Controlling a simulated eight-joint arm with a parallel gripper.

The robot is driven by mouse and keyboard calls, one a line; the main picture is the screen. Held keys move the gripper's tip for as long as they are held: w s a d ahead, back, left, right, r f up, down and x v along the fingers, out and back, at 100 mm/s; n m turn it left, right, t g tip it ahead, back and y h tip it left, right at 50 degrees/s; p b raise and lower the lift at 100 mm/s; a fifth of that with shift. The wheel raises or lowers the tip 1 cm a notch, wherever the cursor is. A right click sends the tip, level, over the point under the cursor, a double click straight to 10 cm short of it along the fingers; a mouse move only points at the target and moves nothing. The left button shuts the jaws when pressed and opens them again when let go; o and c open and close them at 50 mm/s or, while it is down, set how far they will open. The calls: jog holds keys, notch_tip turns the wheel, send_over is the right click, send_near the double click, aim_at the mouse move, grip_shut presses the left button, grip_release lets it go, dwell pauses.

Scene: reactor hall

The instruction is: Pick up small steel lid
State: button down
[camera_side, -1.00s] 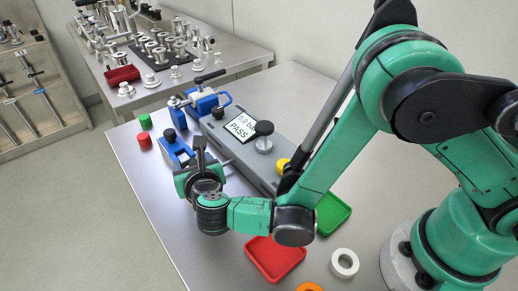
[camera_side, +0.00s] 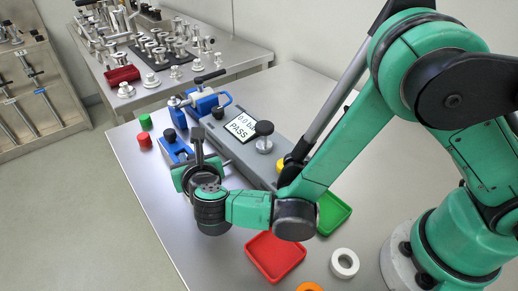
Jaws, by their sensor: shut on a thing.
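My gripper (camera_side: 198,148) is seen from behind over the left part of the table, beside the front blue clamp fixture (camera_side: 172,149). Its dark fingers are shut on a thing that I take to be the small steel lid. The lid itself is hidden by the fingers and the green wrist, so I cannot make out its shape or its tilt.
A grey test unit (camera_side: 222,130) with a PASS display stands just right of my gripper. A red tray (camera_side: 274,262), a green tray (camera_side: 335,212) and a white ring (camera_side: 344,263) lie nearer. Red (camera_side: 144,140) and green (camera_side: 145,121) cylinders stand left.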

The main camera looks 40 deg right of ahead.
notch_tip(320, 180, up, 18)
jog(key=f, duration=0.1)
jog(key=d+r, duration=0.3)
jog(key=d, duration=0.6)
jog(key=d+r, duration=0.2)
jog(key=d, duration=0.7)
send_over(191, 156)
notch_tip(191, 156, down, 4)
jog(key=shift+s+r, duration=0.1)
jog(key=shift+r, duration=0.15)
notch_tip(191, 156, down, 20)
jog(key=shift+r, duration=0.2)
jog(key=shift+f, duration=0.1)
